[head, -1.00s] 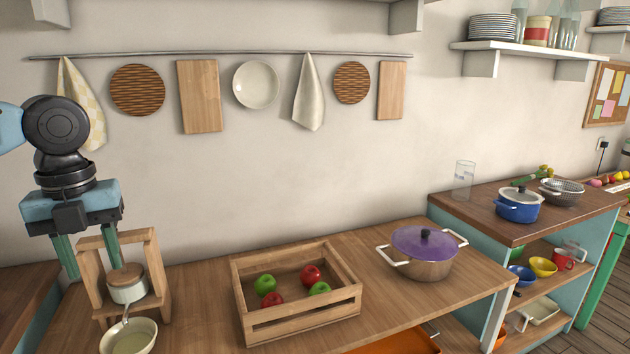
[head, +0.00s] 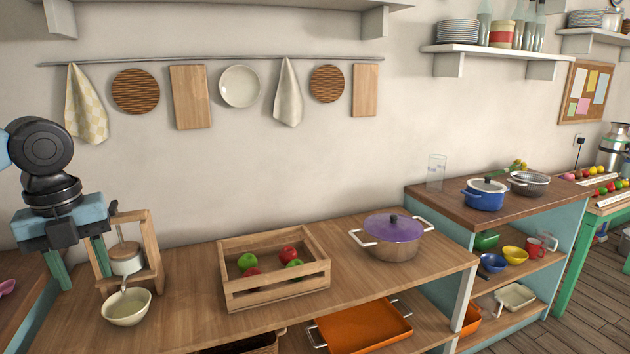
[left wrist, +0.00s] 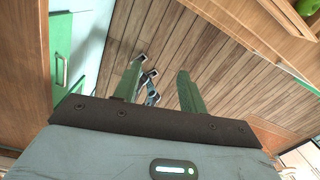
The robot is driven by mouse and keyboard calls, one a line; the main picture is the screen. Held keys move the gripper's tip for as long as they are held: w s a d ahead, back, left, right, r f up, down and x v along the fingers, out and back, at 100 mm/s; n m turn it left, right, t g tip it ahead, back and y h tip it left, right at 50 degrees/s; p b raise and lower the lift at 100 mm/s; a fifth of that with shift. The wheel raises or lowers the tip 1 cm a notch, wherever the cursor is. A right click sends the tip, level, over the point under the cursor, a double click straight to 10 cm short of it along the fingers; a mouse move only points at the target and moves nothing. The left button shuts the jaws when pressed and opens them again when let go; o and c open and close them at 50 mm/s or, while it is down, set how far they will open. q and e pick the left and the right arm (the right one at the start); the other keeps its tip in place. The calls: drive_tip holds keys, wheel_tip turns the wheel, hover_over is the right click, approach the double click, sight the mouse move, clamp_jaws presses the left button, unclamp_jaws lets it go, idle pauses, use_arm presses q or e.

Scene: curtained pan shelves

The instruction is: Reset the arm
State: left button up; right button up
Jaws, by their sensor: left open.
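My left gripper (head: 79,266) hangs at the left of the head view, fingers pointing down, beside a small wooden stand. In the left wrist view its two green fingers (left wrist: 160,95) are spread apart with nothing between them. Wooden floor shows beyond them. My right gripper is in neither view.
The wooden stand (head: 151,240) holds a small white pot (head: 127,262), with a cream bowl (head: 127,308) in front. A wooden crate (head: 275,293) of apples and a purple-lidded pot (head: 393,238) stand on the counter. An orange tray (head: 362,325) lies on the shelf below.

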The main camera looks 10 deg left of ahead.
use_arm(q)
drive_tip(key=a+f+n+t, duration=0.1)
drive_tip(key=a+f+n, duration=0.3)
drive_tip(key=a+f, duration=0.4)
drive_tip(key=s+a+f+n+t, duration=0.1)
drive_tip(key=s+a+f+n, duration=0.25)
drive_tip(key=f, duration=0.55)
drive_tip(key=s+a+f+n, duration=0.3)
drive_tip(key=s+a+f, duration=0.1)
drive_tip(key=f, duration=0.6)
drive_tip(key=s+d+f+n+t, duration=0.15)
drive_tip(key=s+f+n, duration=0.35)
drive_tip(key=f, duration=0.6)
drive_tip(key=s+d+f+n+t+h+p, duration=0.1)
drive_tip(key=s+d+f+n, duration=0.1)
drive_tip(key=s+d+f, duration=0.4)
drive_tip(key=s+d+f+n+t, duration=0.1)
drive_tip(key=s+d+f+n, duration=0.3)
drive_tip(key=d, duration=0.5)
drive_tip(key=s+d+n+t, duration=0.1)
drive_tip(key=d+n, duration=0.1)
drive_tip(key=d, duration=0.7)
drive_tip(key=s+d+n+t+h, duration=0.1)
drive_tip(key=d+n+t, duration=0.1)
drive_tip(key=d, duration=0.7)
drive_tip(key=shift+s+d, duration=0.25)
drive_tip(key=shift+s, duration=0.1)
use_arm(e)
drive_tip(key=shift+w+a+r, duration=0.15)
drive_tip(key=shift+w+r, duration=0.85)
